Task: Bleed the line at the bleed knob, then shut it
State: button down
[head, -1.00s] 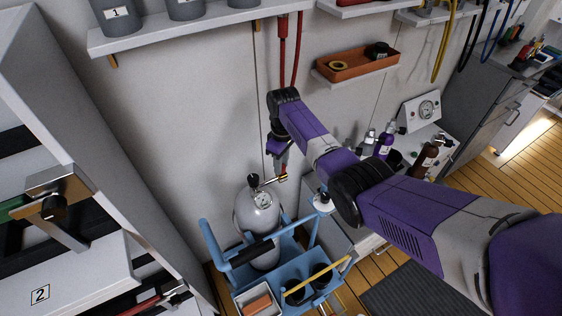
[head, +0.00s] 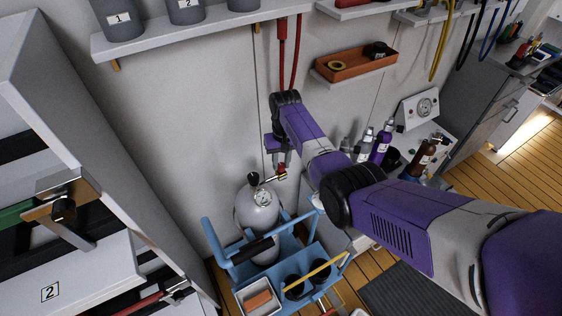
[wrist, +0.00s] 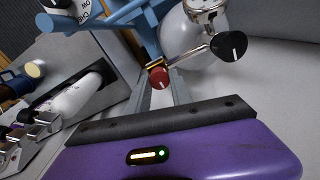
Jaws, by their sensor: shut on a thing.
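A grey gas cylinder (head: 258,215) stands upright in a blue cart. At its top are a black knob (head: 253,178), a round gauge (head: 263,197) and a side outlet with brass and a small red knob (head: 282,168). My gripper (head: 280,163) points down at the red knob from above. In the wrist view the red knob (wrist: 159,77) sits between the grey fingers of my gripper (wrist: 162,84), which are shut on it. The black knob (wrist: 231,46) is to its right, apart from the fingers. No label shows which is the bleed knob.
The blue cart frame (head: 222,250) surrounds the cylinder. Bottles (head: 381,146) stand on the counter behind my arm. A shelf with an orange tray (head: 357,65) is above. A grey cabinet (head: 100,130) stands left; red hoses (head: 282,60) hang on the wall.

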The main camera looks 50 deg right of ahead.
aim_at(282, 164)
dwell(0.4)
jog(key=c, duration=1.1)
grip_release()
jog(key=shift+c, duration=0.2)
jog(key=shift+s+d+r, duration=0.1)
jog(key=shift+r, duration=1.9)
jog(key=shift+d+r, duration=0.1)
jog(key=shift+r, duration=1.85)
